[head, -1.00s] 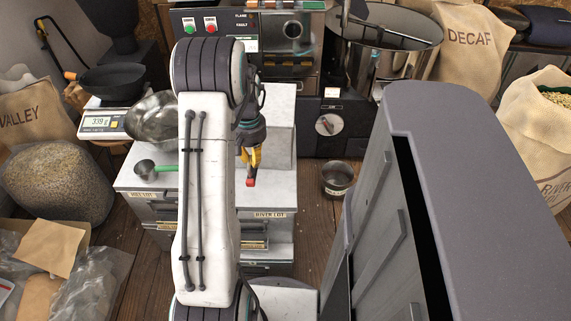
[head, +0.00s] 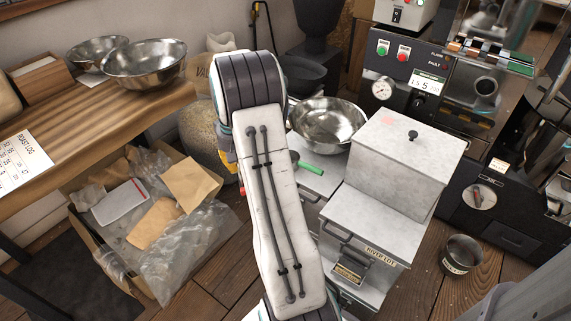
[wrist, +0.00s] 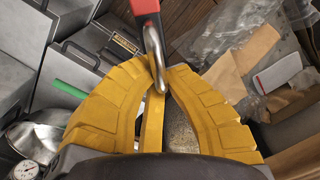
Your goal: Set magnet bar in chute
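My gripper (wrist: 158,85) has yellow ribbed fingers closed on the metal loop of a piece with a red end, which I take to be the magnet bar (wrist: 153,45). The red end points away from the fingers. In the head view my arm hides most of the gripper; a yellow edge and the red tip (head: 242,191) show left of the arm, above the floor near the cardboard box. I cannot make out for certain which part is the chute. The pale cabinet labelled River Lot (head: 365,235) stands right of my arm, with a knobbed lid on its taller rear part.
A cardboard box (head: 130,285) with plastic and paper lies at left, below a wooden bench (head: 100,140). A steel bowl (head: 328,124) and a green-handled scoop (head: 309,168) sit by the cabinet. A metal tin (head: 461,256) stands on the floor at right. The roaster (head: 440,85) stands behind.

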